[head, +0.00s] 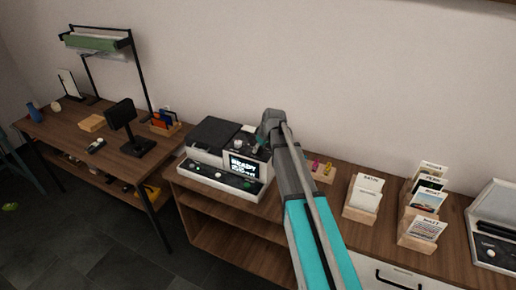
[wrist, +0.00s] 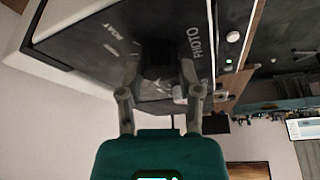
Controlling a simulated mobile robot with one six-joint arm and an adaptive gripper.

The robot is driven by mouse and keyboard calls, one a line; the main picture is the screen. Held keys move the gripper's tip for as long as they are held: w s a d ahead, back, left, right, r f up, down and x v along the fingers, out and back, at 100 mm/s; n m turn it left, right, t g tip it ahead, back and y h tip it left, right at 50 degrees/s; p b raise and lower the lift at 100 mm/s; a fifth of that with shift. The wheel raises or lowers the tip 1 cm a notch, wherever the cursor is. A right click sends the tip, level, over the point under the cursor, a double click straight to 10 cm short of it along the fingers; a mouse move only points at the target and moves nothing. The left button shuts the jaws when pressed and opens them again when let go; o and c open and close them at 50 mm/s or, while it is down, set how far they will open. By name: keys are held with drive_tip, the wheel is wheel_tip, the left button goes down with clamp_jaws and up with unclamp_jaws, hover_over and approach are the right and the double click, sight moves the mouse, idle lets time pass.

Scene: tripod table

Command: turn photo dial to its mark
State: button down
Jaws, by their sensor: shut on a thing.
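The photo machine (head: 208,176), white and dark grey with a lit screen (head: 242,167), stands on a wooden cabinet in the head view. My gripper (wrist: 161,78) reaches its dark panel (wrist: 100,45), which carries a white PHOTO label (wrist: 193,42) and a second label at the left. The fingers are closed on a dark dial (wrist: 158,72) between them. The dial's mark and pointer are too dark to make out. In the head view my arm comes in over the machine's right side and hides the dial and fingertips.
Wooden card holders (head: 361,208) stand on the cabinet to the right, with a small rack of pink and yellow items (head: 322,169) closer to my arm. A desk (head: 85,150) with a dark stand (head: 132,130) is at the left. A wall rises behind.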

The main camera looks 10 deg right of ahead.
drive_tip(key=m+h, duration=0.1)
drive_tip(key=m, duration=0.2)
drive_tip(key=m+h, duration=0.1)
drive_tip(key=m, duration=0.3)
drive_tip(key=shift+t+h, duration=0.3)
drive_tip(key=shift+t, duration=0.1)
idle(0.3)
drive_tip(key=shift+c, duration=1.4)
unclamp_jaws()
drive_tip(key=shift+s, duration=0.15)
